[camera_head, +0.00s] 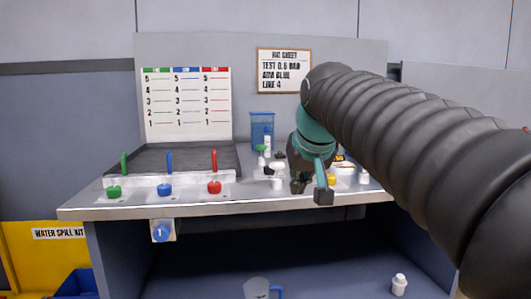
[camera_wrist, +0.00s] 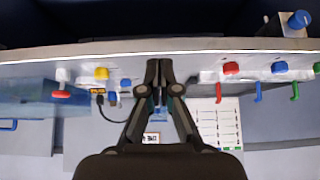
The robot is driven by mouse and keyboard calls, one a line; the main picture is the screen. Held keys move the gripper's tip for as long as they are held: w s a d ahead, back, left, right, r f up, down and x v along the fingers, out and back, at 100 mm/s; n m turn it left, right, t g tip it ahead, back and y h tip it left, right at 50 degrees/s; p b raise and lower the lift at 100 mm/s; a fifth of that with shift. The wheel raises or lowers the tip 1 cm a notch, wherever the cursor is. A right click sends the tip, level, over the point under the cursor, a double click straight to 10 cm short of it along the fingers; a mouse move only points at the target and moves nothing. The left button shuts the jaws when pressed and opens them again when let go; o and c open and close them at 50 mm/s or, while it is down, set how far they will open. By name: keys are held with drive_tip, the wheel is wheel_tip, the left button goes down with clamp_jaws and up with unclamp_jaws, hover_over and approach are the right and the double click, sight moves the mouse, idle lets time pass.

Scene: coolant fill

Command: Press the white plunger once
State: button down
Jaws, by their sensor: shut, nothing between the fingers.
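My gripper (camera_head: 322,195) is above the front of the bench, fingers pointing down, shut and empty. In the wrist view my gripper (camera_wrist: 160,66) has its fingertips together near the bench edge. A white round-topped piece (camera_head: 277,168) stands on the bench just left of my gripper, apart from it. Another white knob (camera_head: 364,176) stands to the right of my gripper and shows at the left of the wrist view (camera_wrist: 62,75). I cannot tell for sure which is the white plunger. My gripper hides part of the bench between them.
A yellow knob (camera_head: 331,178) is close beside my gripper. Green (camera_head: 114,190), blue (camera_head: 165,189) and red (camera_head: 214,187) knobs line the left front of the bench. A blue container (camera_head: 262,128) stands behind. A jug (camera_head: 258,289) and white bottle (camera_head: 399,284) are below.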

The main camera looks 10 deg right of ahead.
drive_tip(key=w+r+t, duration=0.1)
drive_tip(key=w+r, duration=1)
drive_tip(key=r, duration=0.1)
drive_tip(key=shift+w+r+p, duration=0.15)
drive_tip(key=shift+w+p, duration=0.25)
drive_tip(key=shift+w, duration=0.1)
hover_over(279, 164)
drive_tip(key=f, duration=0.6)
drive_tip(key=shift+s+f+b, duration=0.25)
drive_tip(key=shift+f+b, duration=0.1)
drive_tip(key=shift+f, duration=0.05)
drive_tip(key=shift+w+f+b, duration=0.25)
drive_tip(key=shift+f+b, duration=0.15)
drive_tip(key=shift+f, duration=1.8)
drive_tip(key=shift+f+b, duration=0.95)
drive_tip(key=shift+f, duration=0.55)
